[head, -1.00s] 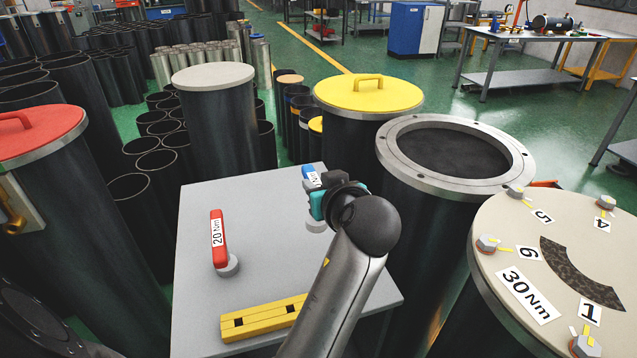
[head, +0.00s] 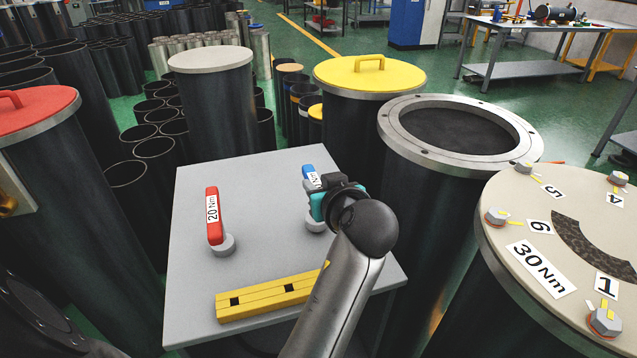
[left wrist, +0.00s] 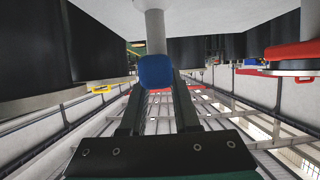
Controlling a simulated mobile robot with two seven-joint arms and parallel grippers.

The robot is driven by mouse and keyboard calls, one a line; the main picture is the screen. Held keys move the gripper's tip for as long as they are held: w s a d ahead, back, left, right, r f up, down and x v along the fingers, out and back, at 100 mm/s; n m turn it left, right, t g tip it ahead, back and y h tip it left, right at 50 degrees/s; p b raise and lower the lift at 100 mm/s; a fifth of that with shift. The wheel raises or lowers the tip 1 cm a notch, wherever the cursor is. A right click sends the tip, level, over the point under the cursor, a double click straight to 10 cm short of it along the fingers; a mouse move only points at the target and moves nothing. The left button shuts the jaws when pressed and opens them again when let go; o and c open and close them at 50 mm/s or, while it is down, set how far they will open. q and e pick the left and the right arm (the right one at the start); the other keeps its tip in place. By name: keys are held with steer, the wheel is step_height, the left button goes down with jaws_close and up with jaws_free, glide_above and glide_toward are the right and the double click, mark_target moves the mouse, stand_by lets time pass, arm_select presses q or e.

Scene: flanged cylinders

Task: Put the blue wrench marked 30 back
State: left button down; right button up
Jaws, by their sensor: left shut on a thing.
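The blue wrench (head: 308,174) is upright over the grey table (head: 190,290), its label partly hidden by my gripper. Its grey round base (head: 315,223) is just below the gripper; I cannot tell whether it touches the table. My left gripper (head: 327,203) is shut on the blue wrench. In the left wrist view the blue end (left wrist: 157,70) is between the two fingers, with a grey shaft above it. My right gripper is not in view.
A yellow block with dark square holes (head: 265,297) lies at the table's front. To the right stand an open flanged cylinder (head: 395,150) and a cylinder top (head: 510,200) with bolts, numbers and a 30 Nm label. A yellow-lidded cylinder (head: 345,78) is behind.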

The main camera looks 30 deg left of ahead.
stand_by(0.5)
arm_select(q)
steer(key=shift+d+f+b, duration=0.1)
steer(key=shift+f+b, duration=0.4)
steer(key=shift+f, duration=0.3)
steer(key=c, duration=0.6)
jaws_free()
steer(key=shift+o, duration=0.2)
steer(key=shift+f, duration=0.1)
